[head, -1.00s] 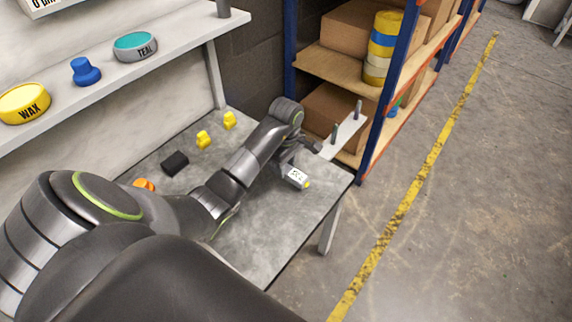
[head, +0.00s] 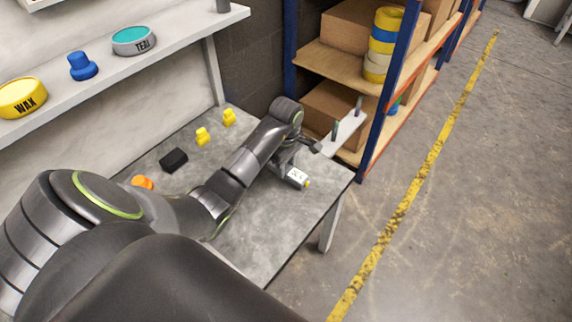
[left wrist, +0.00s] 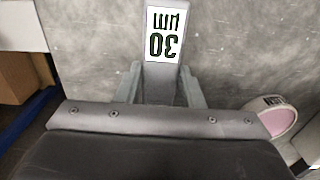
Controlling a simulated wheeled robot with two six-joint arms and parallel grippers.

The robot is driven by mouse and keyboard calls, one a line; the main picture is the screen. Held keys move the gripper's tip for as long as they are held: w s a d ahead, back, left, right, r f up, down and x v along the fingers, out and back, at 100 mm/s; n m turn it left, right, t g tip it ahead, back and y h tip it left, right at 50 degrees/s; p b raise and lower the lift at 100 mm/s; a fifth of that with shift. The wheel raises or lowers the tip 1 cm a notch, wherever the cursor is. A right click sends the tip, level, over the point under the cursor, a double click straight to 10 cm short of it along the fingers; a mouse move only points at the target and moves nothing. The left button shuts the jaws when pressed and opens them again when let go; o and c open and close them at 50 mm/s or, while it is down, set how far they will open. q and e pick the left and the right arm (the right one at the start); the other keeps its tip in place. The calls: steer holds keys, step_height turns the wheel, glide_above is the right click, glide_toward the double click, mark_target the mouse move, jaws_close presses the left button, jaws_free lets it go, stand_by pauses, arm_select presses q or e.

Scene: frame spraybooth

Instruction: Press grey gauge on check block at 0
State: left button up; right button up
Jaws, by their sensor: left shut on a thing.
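My left gripper (head: 287,163) is shut on a grey gauge (head: 298,177) with a white label and a yellow end, at the right part of the grey table. In the left wrist view the gauge (left wrist: 165,75) sits between the fingers (left wrist: 163,88), and its label reads "30 µm" upside down. I cannot tell whether its tip touches anything. A black block (head: 173,160) lies on the table to the left, well apart from the gripper; I cannot tell whether it is the check block. My right gripper is not in view.
Two yellow pieces (head: 203,136) and an orange piece (head: 142,182) stand on the table (head: 262,240). A pink-topped tin (left wrist: 272,118) shows in the left wrist view. A shelf (head: 150,62) holds wax and teal tins. A rack (head: 365,130) stands beyond the table.

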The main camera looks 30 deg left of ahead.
arm_select(q)
steer(key=shift+f+b, duration=0.45)
steer(key=shift+f, duration=0.15)
steer(key=o, duration=1.1)
steer(key=shift+r, duration=0.1)
steer(key=shift+o, duration=0.2)
